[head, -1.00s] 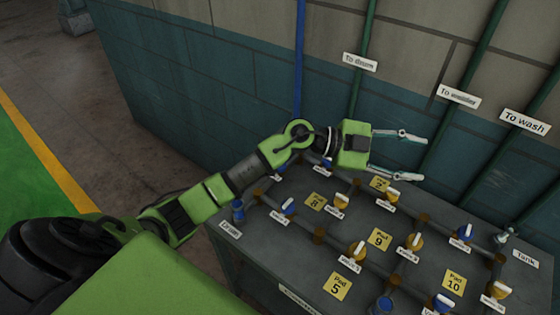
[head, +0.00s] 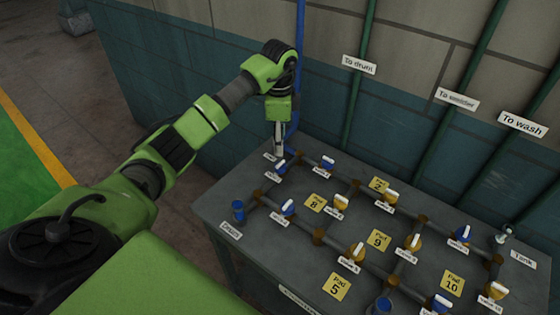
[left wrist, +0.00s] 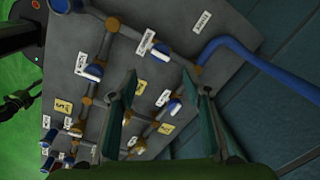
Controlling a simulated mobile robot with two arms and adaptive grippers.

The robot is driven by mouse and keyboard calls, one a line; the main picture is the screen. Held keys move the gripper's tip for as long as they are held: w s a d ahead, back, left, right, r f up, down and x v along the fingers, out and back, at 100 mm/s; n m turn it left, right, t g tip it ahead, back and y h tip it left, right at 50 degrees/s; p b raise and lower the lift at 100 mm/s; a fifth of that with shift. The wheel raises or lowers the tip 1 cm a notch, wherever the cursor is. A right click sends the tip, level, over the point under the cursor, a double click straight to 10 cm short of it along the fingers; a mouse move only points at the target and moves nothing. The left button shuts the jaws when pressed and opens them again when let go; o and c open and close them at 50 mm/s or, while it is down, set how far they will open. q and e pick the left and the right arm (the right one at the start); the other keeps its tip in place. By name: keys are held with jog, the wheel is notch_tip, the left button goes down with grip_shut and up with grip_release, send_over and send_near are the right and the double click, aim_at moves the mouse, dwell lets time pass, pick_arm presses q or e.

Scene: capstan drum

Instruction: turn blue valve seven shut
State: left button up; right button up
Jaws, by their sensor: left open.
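Several blue valves with white handles sit on the pipework of the grey bench; their number labels are too small to read, so I cannot tell which is seven. One blue valve (head: 279,167) is at the back left corner, another blue valve (head: 327,163) to its right, and a third (head: 288,207) in front. My left gripper (head: 279,152) points down just above the back left valve, its fingers partly hidden. In the left wrist view the gripper (left wrist: 168,84) is open, with a blue valve handle (left wrist: 163,97) seen between its fingers. My right gripper is not seen.
Yellow valves (head: 358,250) and yellow pad labels share the grey bench (head: 265,225). A blue pipe (head: 298,80) rises along the wall behind my gripper. Green pipes (head: 365,60) stand further right. The space above the bench's middle is clear.

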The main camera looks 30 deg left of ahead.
aim_at(280, 164)
pick_arm(q)
jog(key=f+p, duration=0.1)
jog(key=f, duration=0.6)
jog(key=f+p, duration=0.1)
jog(key=f, duration=0.3)
jog(key=shift+w+a+p, duration=0.2)
jog(key=shift+w+p, duration=0.1)
jog(key=shift+w, duration=0.05)
jog(key=c, duration=1.1)
